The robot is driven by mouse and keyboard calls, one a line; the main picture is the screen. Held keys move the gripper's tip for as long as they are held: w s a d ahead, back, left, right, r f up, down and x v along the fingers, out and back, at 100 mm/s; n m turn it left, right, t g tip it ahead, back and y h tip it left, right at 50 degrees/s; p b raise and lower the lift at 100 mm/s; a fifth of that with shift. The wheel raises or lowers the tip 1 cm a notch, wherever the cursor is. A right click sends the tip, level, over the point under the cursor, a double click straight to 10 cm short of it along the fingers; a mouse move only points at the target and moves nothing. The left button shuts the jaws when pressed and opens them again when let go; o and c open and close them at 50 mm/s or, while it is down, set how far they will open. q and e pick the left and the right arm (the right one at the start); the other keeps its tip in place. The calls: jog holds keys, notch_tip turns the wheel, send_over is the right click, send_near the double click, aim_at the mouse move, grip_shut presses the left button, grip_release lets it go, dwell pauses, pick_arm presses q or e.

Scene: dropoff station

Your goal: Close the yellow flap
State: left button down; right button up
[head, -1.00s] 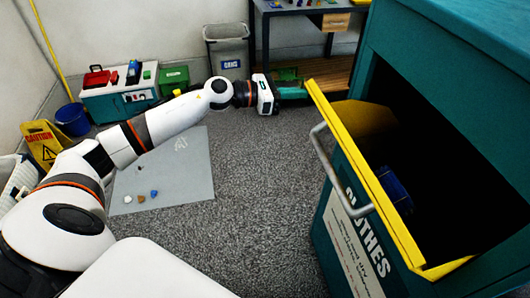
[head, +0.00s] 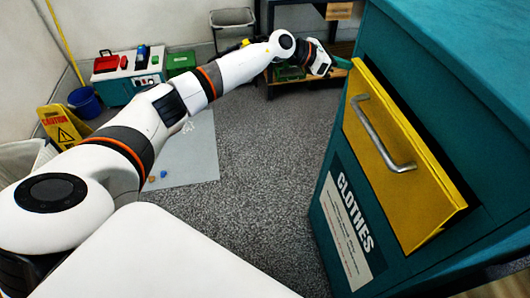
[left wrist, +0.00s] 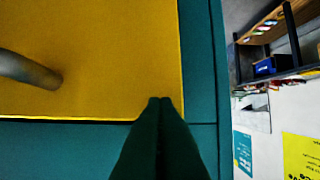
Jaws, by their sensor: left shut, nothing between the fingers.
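The yellow flap (head: 400,150) is on the front of the teal clothes bin (head: 345,205) at the right of the head view. Its face with the grey bar handle (head: 382,140) is turned outward, and a narrow dark gap shows along its upper edge. My left gripper (head: 343,63) is shut and empty, by the flap's far upper corner. In the left wrist view its dark fingers (left wrist: 161,110) overlap the flap's edge (left wrist: 120,60) near a corner; I cannot tell whether they touch it. The handle's end also shows there (left wrist: 30,70). My right gripper is out of view.
A workbench with a shelf (head: 345,73) stands behind my left gripper. A grey bin (head: 232,22), a toolbox cabinet (head: 125,72), a blue bucket (head: 84,102) and a yellow caution sign (head: 62,128) are at the back left. Carpet before the clothes bin is clear.

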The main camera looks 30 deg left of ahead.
aim_at(357, 60)
pick_arm(q)
jog(key=w, duration=0.1)
jog(key=w+d, duration=0.1)
jog(key=w+p, duration=0.1)
jog(key=shift+d+r+g+y, duration=0.15)
jog(key=shift+r+g+y, duration=0.1)
jog(key=shift+g+y, duration=0.15)
jog(key=shift+w+d+r, duration=0.15)
jog(key=shift+w+d, duration=0.15)
jog(key=shift+d, duration=0.25)
jog(key=shift+d+g+y, duration=0.2)
jog(key=shift+g+y, duration=0.1)
jog(key=shift+w+r, duration=0.1)
jog(key=shift+r, duration=0.1)
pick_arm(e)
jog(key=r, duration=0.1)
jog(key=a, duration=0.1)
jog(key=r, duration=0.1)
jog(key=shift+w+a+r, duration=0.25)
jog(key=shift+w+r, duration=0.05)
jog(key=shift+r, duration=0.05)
pick_arm(q)
jog(key=shift+r, duration=0.1)
